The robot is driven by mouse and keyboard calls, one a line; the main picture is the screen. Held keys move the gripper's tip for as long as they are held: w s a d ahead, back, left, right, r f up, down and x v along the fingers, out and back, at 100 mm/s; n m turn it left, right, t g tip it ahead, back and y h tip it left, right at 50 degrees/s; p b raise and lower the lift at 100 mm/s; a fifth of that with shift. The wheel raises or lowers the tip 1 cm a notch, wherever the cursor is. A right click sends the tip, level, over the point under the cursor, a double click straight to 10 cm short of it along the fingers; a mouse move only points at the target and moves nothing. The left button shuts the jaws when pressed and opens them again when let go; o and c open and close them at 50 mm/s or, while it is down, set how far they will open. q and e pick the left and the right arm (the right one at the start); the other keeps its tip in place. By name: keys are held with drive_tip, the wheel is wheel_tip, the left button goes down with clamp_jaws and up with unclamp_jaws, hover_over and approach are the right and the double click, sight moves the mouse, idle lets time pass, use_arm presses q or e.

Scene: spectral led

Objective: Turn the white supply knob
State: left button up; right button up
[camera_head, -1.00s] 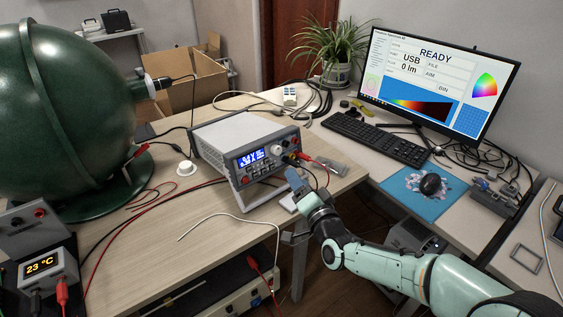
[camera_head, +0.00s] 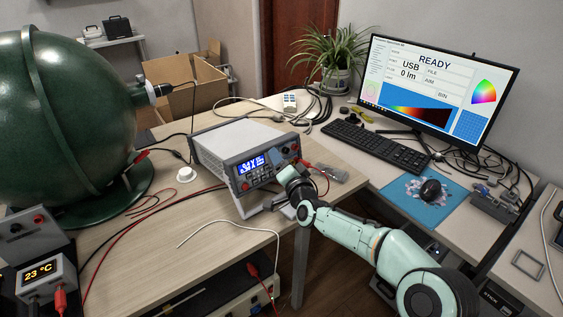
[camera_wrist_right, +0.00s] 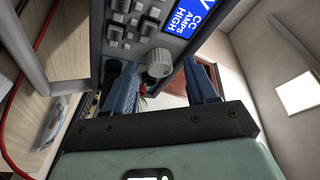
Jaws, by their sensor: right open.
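The power supply (camera_head: 238,137), a grey box with a lit blue display (camera_head: 251,162), stands on the wooden table in the head view. Its round whitish knob (camera_wrist_right: 158,63) shows in the right wrist view, on the dark front panel beside the display. My right gripper (camera_head: 279,158) is at the panel in the head view and hides the knob there. In the wrist view its two blue fingers (camera_wrist_right: 157,76) are open, one on either side of the knob, with gaps visible. I cannot tell whether the fingertips touch the panel. My left gripper is not in view.
A white round part (camera_head: 186,174) lies left of the supply. A big green sphere (camera_head: 65,110) stands at the left.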

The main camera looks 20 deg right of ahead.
drive_tip(key=c, duration=1.1)
drive_tip(key=shift+o, duration=0.2)
use_arm(q)
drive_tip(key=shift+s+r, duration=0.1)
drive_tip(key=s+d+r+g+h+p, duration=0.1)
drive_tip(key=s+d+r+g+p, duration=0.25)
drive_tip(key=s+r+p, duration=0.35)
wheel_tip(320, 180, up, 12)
drive_tip(key=p, duration=1.2)
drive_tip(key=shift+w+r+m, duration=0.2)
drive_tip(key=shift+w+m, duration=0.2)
use_arm(e)
drive_tip(key=shift+w+d+r+m+g+y, duration=0.15)
drive_tip(key=shift+m+g, duration=0.95)
drive_tip(key=shift+m, duration=1.95)
drive_tip(key=shift+s+a+r+m+g+y, duration=0.15)
drive_tip(key=shift+m+g, duration=0.95)
drive_tip(key=shift+m, duration=1.9)
drive_tip(key=shift+w+d+r+m+g+y, duration=0.2)
drive_tip(key=shift+m+g, duration=0.9)
drive_tip(key=shift+m, duration=1.95)
